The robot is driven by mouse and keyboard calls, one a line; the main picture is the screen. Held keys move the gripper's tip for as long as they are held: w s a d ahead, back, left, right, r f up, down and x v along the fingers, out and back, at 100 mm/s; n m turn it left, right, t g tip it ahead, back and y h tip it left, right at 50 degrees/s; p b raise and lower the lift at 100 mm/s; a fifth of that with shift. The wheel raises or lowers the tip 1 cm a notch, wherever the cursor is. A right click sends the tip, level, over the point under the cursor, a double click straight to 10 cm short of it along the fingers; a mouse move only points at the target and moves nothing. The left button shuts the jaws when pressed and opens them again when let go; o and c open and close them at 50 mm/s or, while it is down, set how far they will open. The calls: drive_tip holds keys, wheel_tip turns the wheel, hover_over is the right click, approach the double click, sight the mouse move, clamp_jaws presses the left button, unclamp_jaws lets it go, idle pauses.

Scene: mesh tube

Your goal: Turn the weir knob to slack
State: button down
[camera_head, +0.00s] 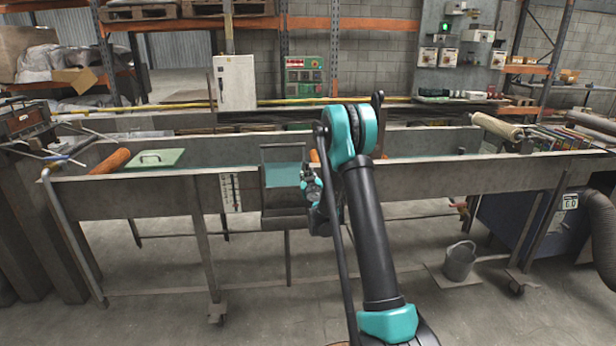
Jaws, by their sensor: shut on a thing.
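A long grey metal trough (130,198) stands on legs across the middle of the view. A weir frame (282,147) with a teal pane (283,176) stands in its central section. My gripper (311,184) is at the front of the trough, just right of this pane. It is small in the view and partly covered by my own arm. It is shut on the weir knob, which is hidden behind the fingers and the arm. The knob's angle and any marks around it cannot be read.
A scale strip (231,192) hangs on the trough's front, left of the weir. A bucket (459,262) stands on the floor at right. The floor in front is clear.

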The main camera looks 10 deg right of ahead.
drive_tip(key=shift+n, duration=0.4)
drive_tip(key=c, duration=1.2)
unclamp_jaws()
drive_tip(key=shift+s, duration=3.8)
